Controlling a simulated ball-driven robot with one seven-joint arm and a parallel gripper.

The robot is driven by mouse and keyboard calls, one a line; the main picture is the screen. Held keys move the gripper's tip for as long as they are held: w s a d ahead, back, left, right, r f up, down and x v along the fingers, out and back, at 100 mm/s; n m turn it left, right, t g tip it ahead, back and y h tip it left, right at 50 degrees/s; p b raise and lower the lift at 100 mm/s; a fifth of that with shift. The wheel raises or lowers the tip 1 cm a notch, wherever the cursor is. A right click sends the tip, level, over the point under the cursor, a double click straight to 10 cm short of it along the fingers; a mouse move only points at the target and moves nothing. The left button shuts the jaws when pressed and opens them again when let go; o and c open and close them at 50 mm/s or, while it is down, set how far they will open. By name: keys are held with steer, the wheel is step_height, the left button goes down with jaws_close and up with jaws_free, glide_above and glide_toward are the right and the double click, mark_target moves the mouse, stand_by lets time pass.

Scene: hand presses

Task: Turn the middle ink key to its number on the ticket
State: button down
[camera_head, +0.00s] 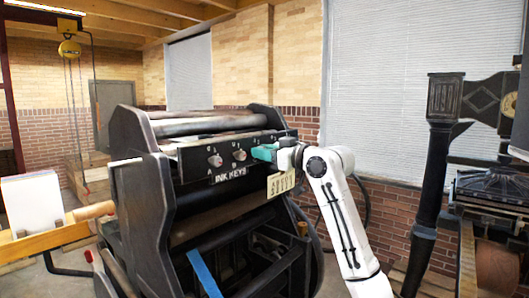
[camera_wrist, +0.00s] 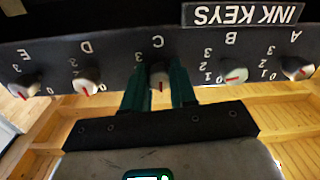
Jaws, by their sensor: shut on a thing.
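The ink key panel (camera_wrist: 198,47) crosses the wrist view upside down, with knobs lettered A to E. My gripper (camera_wrist: 159,84) has its teal fingers on both sides of the middle key, C (camera_wrist: 158,70), and is shut on it. Key C's red mark points roughly down in the wrist view; a 3 shows by it, but the fingers hide other numbers. In the head view, my gripper (camera_head: 264,152) is at the panel and hides key C. The pale yellow ticket (camera_head: 281,183) hangs below it on the press; its writing is too small to read.
Key B (camera_wrist: 235,74) and key D (camera_wrist: 87,86) sit close on either side of my fingers. The black press (camera_head: 139,160) carries rollers above the panel. Another press (camera_head: 480,185) stands at the right, and a paper stack (camera_head: 32,205) is at the left.

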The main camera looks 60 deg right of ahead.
steer(key=shift+m+p, duration=2.7)
steer(key=shift+m, duration=1.1)
steer(key=shift+f, duration=0.1)
steer(key=c, duration=0.9)
jaws_free()
steer(key=shift+s, duration=0.15)
steer(key=b+v, duration=0.3)
steer(key=v, duration=0.7)
steer(key=shift+s, duration=0.25)
